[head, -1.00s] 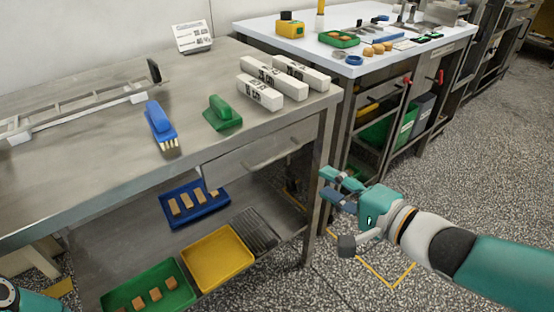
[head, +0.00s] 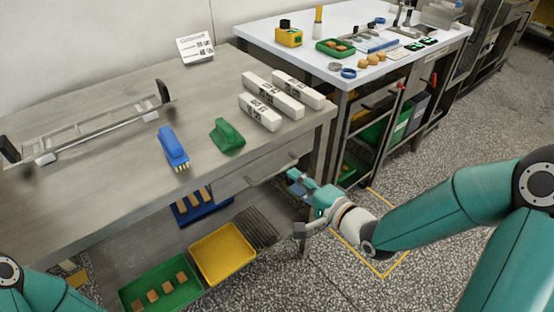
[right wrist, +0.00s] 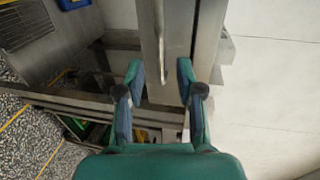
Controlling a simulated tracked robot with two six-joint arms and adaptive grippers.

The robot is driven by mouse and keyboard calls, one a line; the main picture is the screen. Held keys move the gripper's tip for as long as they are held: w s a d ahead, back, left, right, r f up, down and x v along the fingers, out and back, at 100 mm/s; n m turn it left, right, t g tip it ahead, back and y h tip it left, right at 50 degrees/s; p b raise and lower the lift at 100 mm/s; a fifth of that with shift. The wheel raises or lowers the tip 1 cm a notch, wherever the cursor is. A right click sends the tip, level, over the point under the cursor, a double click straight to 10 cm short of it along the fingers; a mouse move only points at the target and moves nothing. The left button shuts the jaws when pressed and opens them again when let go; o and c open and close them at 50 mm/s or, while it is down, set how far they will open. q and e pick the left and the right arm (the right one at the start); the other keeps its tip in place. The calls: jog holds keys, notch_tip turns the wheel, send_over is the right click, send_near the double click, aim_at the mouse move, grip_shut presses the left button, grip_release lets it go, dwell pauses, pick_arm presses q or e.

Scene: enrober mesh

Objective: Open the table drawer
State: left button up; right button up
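The steel table (head: 95,190) has a drawer (head: 229,181) under the right part of its top, and the drawer looks shut. A bar handle (head: 272,169) runs along the drawer's front. My right gripper (head: 296,181) is open at the right end of the handle, in front of the table. In the right wrist view, the handle (right wrist: 159,45) reaches toward the space between the two open fingers (right wrist: 160,78). I cannot tell if they touch it. Only part of my left arm shows at the lower left, and its gripper is out of view.
The tabletop holds a blue brush (head: 173,147), a green scraper (head: 227,136), white blocks (head: 262,111) and a metal frame (head: 90,140). On the lower shelf are a yellow tray (head: 222,254) and a green tray (head: 160,290). A second table (head: 300,55) stands behind right.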

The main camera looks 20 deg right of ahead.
aim_at(279, 170)
jog(key=x, duration=0.7)
jog(key=shift+f, duration=0.1)
grip_shut()
